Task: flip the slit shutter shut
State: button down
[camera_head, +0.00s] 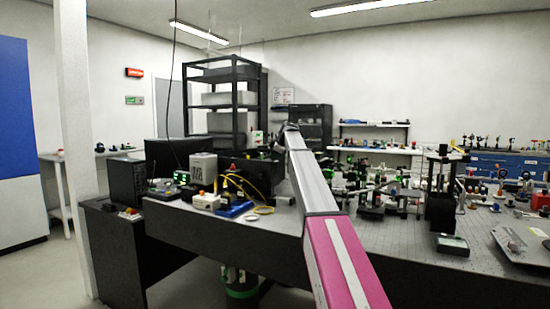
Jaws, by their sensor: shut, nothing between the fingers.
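My arm (318,190) reaches from the bottom centre up over the bench, with a pink near section and a grey far section. It ends in a dark part, and I cannot make out my gripper or its fingers. I cannot pick out the slit shutter. The crowded optics (370,200) on the perforated bench top are small, and my arm covers part of the bench. A tall black post assembly (440,190) stands right of my arm.
Left of my arm, the bench holds a grey box (203,168), yellow cables (240,185) and a blue device (235,210). A dark handheld box (452,245) and a metal plate (520,246) lie near the right front. A black rack (228,75) stands behind.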

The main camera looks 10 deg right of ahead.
jog(key=shift+w+d+r, duration=0.1)
jog(key=shift+w, duration=0.25)
dwell(0.3)
jog(key=shift+w+d+r+m+g+y, duration=0.1)
jog(key=shift+w+r+m+g+y, duration=0.1)
jog(key=shift+m+g+y, duration=0.3)
jog(key=shift+w+d+r+g+y, duration=0.2)
jog(key=shift+w+d+g, duration=0.1)
jog(key=shift+w+d, duration=0.4)
jog(key=shift+w+d+r+g+y, duration=0.15)
jog(key=shift+w+d+g, duration=0.25)
jog(key=shift+w, duration=0.45)
jog(key=shift+r, duration=0.15)
jog(key=shift+r, duration=0.65)
jog(key=shift+s, duration=0.1)
